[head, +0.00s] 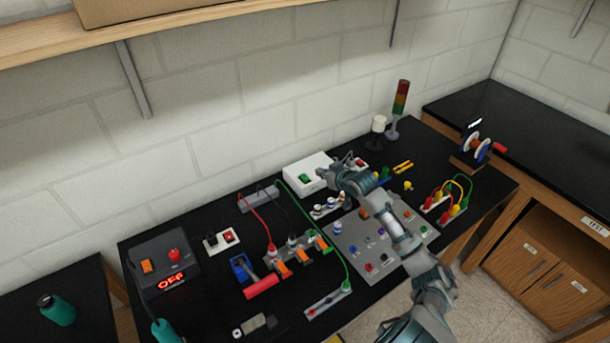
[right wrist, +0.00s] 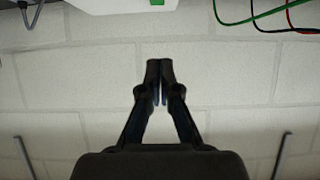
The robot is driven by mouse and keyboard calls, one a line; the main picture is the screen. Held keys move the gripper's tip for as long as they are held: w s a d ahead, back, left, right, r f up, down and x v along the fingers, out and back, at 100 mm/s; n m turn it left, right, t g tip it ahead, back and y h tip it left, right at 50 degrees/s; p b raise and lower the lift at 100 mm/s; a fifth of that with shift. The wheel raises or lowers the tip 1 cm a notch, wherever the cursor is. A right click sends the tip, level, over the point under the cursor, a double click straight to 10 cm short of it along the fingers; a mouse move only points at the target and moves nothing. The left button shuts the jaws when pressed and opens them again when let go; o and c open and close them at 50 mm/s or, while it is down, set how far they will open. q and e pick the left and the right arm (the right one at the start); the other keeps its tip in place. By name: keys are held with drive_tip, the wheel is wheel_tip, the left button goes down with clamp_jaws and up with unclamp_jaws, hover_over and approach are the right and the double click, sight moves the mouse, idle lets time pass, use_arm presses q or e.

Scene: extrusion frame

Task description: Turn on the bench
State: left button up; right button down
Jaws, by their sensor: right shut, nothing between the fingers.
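The bench is a black worktop (head: 190,220) crowded with electrical parts. A white box (head: 322,162) with a green switch (head: 305,178) stands at its back, near the wall. My right gripper (head: 323,174) is at the front of this box, close to the switch; whether it touches cannot be told. In the right wrist view the fingers (right wrist: 160,72) are shut together and empty, and the white box (right wrist: 108,6) shows at the top edge with part of the green switch (right wrist: 157,2). A black power unit (head: 162,265) at the left shows a red "OFF" display (head: 171,281). My left gripper is out of view.
A grey panel (head: 345,240) with buttons lies under my right forearm. Red and green cables (head: 335,262) run across the middle. A signal tower (head: 400,98) and a white lamp-like piece (head: 379,124) stand at the back right. A wooden shelf (head: 150,38) overhangs the wall.

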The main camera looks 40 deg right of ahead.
hover_over(304, 176)
drive_tip(key=s, duration=0.2)
drive_tip(key=f, duration=0.5)
drive_tip(key=shift+a+f, duration=0.2)
drive_tip(key=shift+a, duration=0.2)
wheel_tip(304, 176, down, 2)
drive_tip(key=shift+w+f, duration=0.15)
drive_tip(key=shift+f, duration=0.1)
drive_tip(key=shift+w+d+f, duration=0.1)
drive_tip(key=shift+d+f, duration=0.2)
drive_tip(key=shift+f, duration=0.2)
drive_tip(key=shift+d+f, duration=0.2)
drive_tip(key=shift+d, duration=0.05)
drive_tip(key=shift+w+a+r, duration=0.15)
drive_tip(key=shift+w+r, duration=0.05)
drive_tip(key=shift+w, duration=0.2)
drive_tip(key=shift+w+a+r, duration=0.1)
drive_tip(key=shift+w+r, duration=0.1)
drive_tip(key=shift+w, duration=0.2)
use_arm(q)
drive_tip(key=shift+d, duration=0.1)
use_arm(e)
drive_tip(key=shift+d, duration=0.1)
